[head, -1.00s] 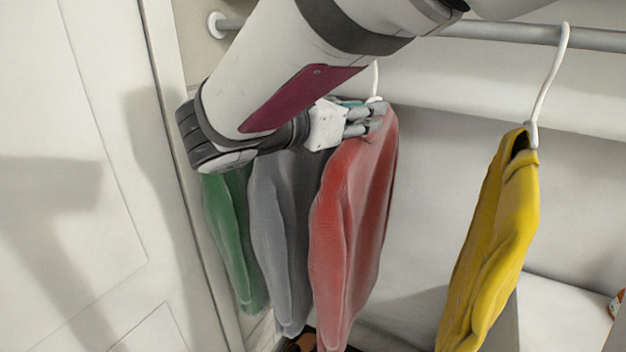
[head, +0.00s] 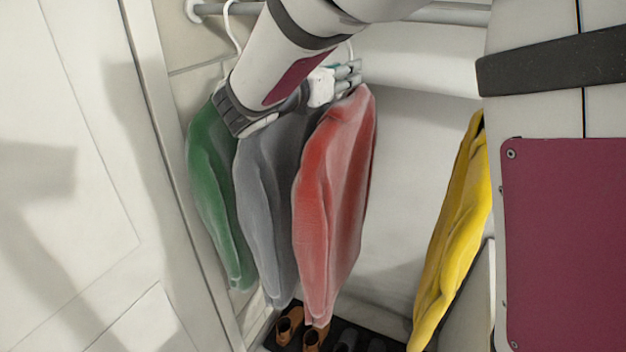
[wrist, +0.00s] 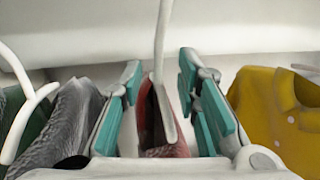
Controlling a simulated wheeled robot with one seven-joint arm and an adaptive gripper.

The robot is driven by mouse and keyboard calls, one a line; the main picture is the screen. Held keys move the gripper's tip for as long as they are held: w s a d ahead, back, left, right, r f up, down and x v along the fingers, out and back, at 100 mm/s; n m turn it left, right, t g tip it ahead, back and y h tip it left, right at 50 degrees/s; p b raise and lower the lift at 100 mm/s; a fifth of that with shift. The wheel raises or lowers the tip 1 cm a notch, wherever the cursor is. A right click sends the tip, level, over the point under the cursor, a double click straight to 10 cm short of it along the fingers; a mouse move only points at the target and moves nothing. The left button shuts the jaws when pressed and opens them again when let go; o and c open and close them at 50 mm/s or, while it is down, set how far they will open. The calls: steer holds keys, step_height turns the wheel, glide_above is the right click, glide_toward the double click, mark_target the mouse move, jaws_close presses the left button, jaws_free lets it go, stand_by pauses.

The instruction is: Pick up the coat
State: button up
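Several coats hang on white hangers: a green coat (head: 206,170), a grey coat (head: 262,200), a red coat (head: 332,190) and a yellow coat (head: 455,235). My gripper (head: 348,76) is at the top of the red coat in the head view. In the wrist view my gripper (wrist: 162,105) is open, its teal-padded fingers apart on either side of the red coat (wrist: 158,128) and its white hanger (wrist: 163,70). The grey coat (wrist: 65,120) and green coat (wrist: 25,125) are left of the fingers; the yellow coat (wrist: 280,110) is right.
A grey rail (head: 450,13) runs across the top. A white door or panel (head: 70,200) stands at the left. Brown shoes (head: 290,325) rest on a dark rack below the coats. Bare space lies between the red and yellow coats.

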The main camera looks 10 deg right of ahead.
steer(key=shift+x, duration=1.7)
jaws_close()
steer(key=shift+r, duration=0.1)
